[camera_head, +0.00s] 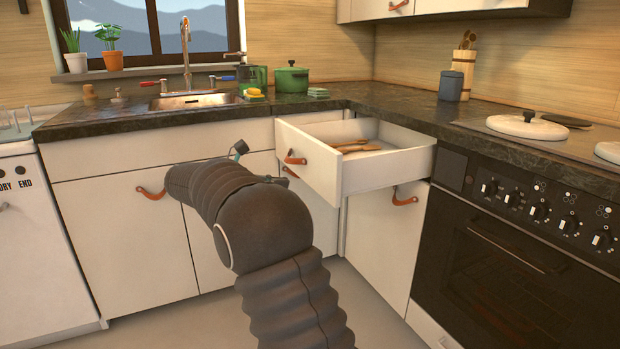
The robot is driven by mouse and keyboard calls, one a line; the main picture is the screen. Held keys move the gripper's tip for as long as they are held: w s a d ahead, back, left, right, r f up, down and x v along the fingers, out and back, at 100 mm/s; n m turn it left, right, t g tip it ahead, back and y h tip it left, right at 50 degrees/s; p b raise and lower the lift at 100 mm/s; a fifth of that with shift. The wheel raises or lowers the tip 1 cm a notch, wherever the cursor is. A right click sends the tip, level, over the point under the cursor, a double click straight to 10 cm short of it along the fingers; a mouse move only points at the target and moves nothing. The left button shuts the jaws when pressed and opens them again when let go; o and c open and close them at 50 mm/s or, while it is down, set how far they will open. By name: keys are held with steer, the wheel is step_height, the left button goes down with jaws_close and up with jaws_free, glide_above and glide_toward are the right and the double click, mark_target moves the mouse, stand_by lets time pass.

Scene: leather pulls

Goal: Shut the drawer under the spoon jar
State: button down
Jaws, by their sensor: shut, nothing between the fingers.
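The drawer (385,172) under the counter, on the jar's side of the corner, stands well open. Its white front (308,172) faces left and has a brown leather pull (294,158). Wooden utensils (358,147) lie inside it. The spoon jar (463,70), with wooden spoons in it, stands on the counter above and right of the drawer. My gripper (241,148) is mostly hidden behind my dark arm; only a small tip shows, left of the drawer front and apart from it in the picture. It is shut and empty.
A black oven (510,250) stands right of the drawer. A lower door with a leather pull (405,197) is below the drawer. Sink cabinets (120,240) lie behind my arm. A dark blue canister (451,86) is by the jar. Some floor is clear in front.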

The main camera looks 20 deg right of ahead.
steer(key=w+a+f+n+h, duration=0.1)
steer(key=w+a+h, duration=0.1)
steer(key=w, duration=0.2)
glide_toward(321, 172)
steer(key=shift+n, duration=0.3)
steer(key=d+b, duration=0.1)
steer(key=d, duration=0.6)
steer(key=shift+w+d+f, duration=0.1)
steer(key=shift+f, duration=0.05)
